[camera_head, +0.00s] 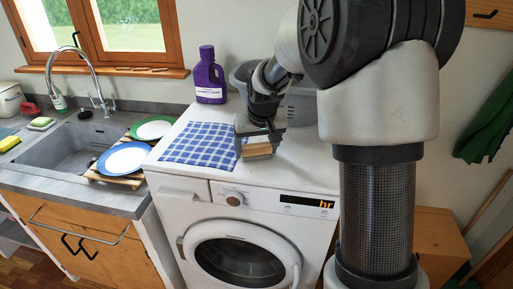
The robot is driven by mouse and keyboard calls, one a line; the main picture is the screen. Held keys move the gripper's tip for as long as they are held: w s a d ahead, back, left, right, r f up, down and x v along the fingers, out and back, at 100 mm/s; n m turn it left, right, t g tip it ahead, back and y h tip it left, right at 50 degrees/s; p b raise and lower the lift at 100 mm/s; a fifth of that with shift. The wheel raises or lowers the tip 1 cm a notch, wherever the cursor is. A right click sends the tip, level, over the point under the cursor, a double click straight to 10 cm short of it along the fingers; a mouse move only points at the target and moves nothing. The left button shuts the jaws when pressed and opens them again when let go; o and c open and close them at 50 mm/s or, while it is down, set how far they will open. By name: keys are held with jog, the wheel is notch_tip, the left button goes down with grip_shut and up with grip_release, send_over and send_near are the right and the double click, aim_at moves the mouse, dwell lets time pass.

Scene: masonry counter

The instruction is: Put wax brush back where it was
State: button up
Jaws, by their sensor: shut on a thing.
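My gripper (257,135) is above the top of the white washing machine (190,185), near its front edge. It is shut on a light wooden block-like thing (258,149), which I take to be the wax brush. The brush is just right of the blue checked cloth (201,143). I cannot tell whether it touches the machine top. Its upper part is hidden between the fingers.
A purple detergent bottle (209,77) stands behind the cloth. A grey basket (297,104) is behind my arm. Plates (123,158) sit on a wooden rack by the sink (70,146). The machine top right of the brush is clear.

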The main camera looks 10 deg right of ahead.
jog(key=o, duration=1)
